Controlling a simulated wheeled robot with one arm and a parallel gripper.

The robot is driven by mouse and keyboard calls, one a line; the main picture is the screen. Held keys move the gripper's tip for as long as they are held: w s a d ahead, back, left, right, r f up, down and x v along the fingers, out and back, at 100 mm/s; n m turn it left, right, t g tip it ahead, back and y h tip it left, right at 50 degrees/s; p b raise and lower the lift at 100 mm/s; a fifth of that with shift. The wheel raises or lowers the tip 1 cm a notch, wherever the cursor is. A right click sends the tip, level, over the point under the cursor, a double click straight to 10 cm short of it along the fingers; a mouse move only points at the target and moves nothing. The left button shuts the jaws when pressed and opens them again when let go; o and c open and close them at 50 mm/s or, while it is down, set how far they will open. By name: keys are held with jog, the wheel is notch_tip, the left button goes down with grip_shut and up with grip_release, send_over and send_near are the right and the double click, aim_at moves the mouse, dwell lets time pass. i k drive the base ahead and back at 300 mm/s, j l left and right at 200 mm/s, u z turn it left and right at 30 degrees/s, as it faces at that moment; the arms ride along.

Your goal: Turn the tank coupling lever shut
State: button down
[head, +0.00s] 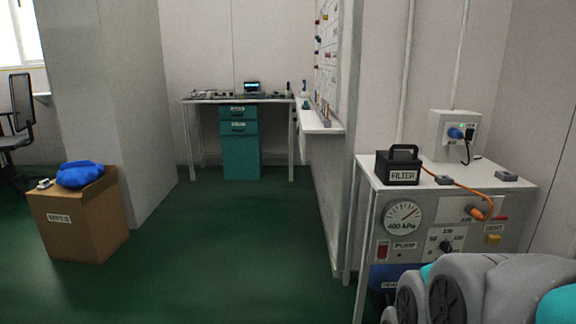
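A grey bench unit (345,240) stands at the right, its front panel facing me. The panel has a round gauge (403,216) marked 400 kPa and a pump switch (382,250). An orange coupling (478,213) on the panel joins an orange hose (465,190). A small red part (501,218) lies beside it; I cannot tell whether it is a lever. A blue object (388,276), perhaps a tank, shows under the panel, mostly hidden. No tank coupling lever can be made out for sure. My grey and teal arm covers the lower right; my gripper is not in view.
A black filter box (398,168) and a wall socket box (452,136) are at the bench top. A cardboard box (78,222) with a blue cloth (80,173) stands left. A worktable (190,101) with teal drawers (240,150) is behind. The green floor between is clear.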

aim_at(492, 218)
jog(key=z, duration=0.45)
jog(key=i+z, duration=0.15)
jog(key=z, duration=0.25)
jog(key=i+z, duration=0.1)
jog(key=z, duration=0.35)
jog(key=i+z, duration=0.1)
jog(key=z, duration=0.35)
